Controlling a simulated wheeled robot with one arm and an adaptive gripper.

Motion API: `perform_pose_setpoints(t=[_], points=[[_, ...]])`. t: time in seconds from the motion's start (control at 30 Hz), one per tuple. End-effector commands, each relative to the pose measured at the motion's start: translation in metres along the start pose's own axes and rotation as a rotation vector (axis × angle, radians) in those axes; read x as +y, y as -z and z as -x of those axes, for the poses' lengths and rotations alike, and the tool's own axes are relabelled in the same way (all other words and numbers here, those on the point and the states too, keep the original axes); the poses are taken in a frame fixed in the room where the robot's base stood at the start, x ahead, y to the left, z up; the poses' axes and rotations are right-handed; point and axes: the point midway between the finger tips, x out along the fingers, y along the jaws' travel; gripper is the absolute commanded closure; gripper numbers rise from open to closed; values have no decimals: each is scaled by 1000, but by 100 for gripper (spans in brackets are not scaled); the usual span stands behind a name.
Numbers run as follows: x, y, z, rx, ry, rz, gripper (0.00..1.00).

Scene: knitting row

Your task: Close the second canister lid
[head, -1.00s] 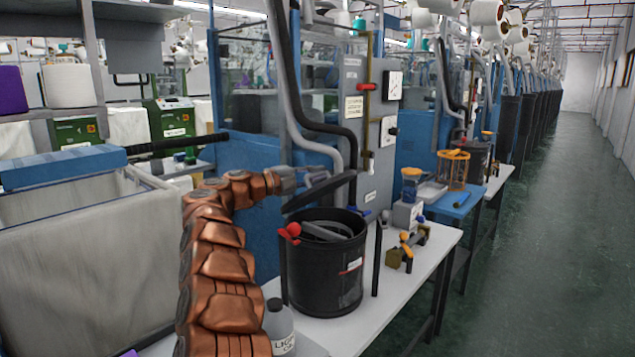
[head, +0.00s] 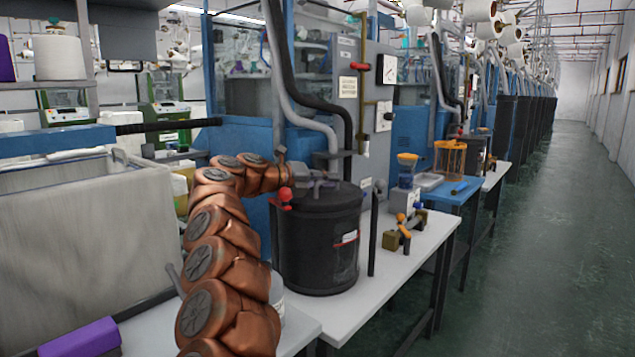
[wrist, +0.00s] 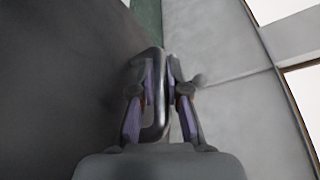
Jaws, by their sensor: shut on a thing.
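The near black canister (head: 322,252) stands on the white table, with a red and white label on its side. Its black lid (head: 338,195) lies about flat across the top, and the canister's inside is hidden. I cannot tell whether the lid is fully seated at the rim. My gripper (head: 320,180) is just above the lid. In the wrist view my gripper (wrist: 152,75) is shut on the lid's looped metal handle (wrist: 157,122), with a finger on either side of it.
A red knob (head: 285,196) sits at the canister's left rim. A brass and orange fitting (head: 403,235) stands to its right on the white table (head: 420,262). A grey bin (head: 80,240) is at left. The aisle (head: 540,260) at right is clear.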

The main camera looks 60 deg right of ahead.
Motion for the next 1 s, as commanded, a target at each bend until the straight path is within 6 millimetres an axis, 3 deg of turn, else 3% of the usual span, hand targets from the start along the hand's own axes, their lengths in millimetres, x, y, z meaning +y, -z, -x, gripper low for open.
perform_pose_setpoints(t=[0.5,0.53,0.6,1.0], points=[[2,4,-5,7,-6,-18,100],[2,4,-5,7,-6,-18,84],[2,4,-5,7,-6,-18,77],[-2,3,-5,7,-2,-19,75]])
